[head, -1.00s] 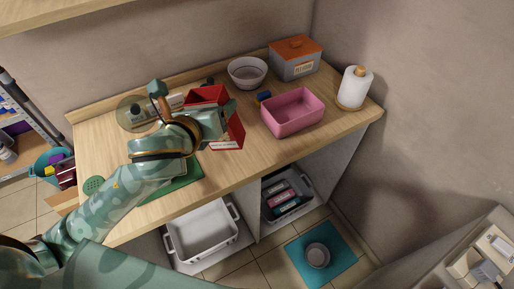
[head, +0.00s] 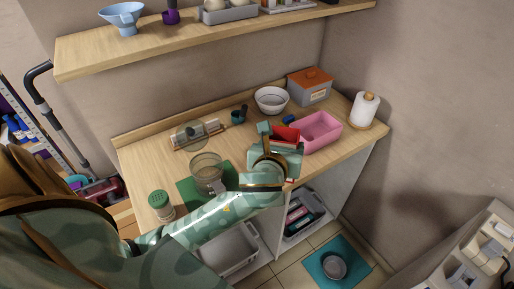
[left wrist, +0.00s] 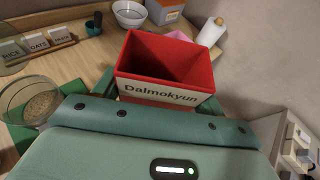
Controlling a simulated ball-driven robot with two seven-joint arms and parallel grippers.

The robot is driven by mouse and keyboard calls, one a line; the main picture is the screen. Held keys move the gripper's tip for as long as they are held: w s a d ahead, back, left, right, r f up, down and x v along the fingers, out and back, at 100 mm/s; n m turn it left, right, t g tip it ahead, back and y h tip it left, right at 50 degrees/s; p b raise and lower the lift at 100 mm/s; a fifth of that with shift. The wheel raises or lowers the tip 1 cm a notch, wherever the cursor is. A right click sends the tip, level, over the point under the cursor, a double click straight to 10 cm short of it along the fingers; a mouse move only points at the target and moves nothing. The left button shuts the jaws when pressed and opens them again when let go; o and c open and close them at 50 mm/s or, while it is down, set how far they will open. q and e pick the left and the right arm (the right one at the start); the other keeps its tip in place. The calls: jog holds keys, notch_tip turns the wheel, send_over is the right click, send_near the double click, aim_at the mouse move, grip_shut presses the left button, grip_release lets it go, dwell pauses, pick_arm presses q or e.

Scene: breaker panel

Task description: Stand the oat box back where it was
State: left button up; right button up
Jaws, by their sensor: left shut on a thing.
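A red open-topped box (head: 287,133), white on one side with the word "Dalmokyun", is the likely oat box. My left gripper (head: 275,152) is shut on it, over the counter just left of the pink bin. In the left wrist view the box (left wrist: 165,72) fills the middle, its mouth showing and empty as far as I can see. The fingers are mostly hidden, and I cannot tell whether the box touches the counter. A small rack with labels "rice", "oats" and another (left wrist: 38,42) stands at the back of the counter (head: 140,165). My right gripper is not in view.
A glass jar of grain (head: 206,168) stands on a green mat (head: 188,193), with a green-lidded shaker (head: 159,203) to its left. A pink bin (head: 322,133), white bowl (head: 271,98), grey box (head: 310,90) and paper roll (head: 364,108) are to the right. A shelf (head: 200,40) hangs above.

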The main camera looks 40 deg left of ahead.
pick_arm(q)
jog(key=w+a+f+b, duration=0.5)
jog(key=w+a+f, duration=0.5)
jog(key=f, duration=0.3)
jog(key=shift+f+y+b, duration=0.3)
jog(key=shift+b, duration=0.1)
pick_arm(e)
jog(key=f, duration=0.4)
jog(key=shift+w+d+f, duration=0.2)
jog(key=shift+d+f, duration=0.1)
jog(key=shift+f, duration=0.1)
pick_arm(q)
jog(key=shift+a, duration=0.1)
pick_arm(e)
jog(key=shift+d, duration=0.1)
pick_arm(q)
jog(key=shift+f, duration=0.1)
jog(key=o, duration=1.1)
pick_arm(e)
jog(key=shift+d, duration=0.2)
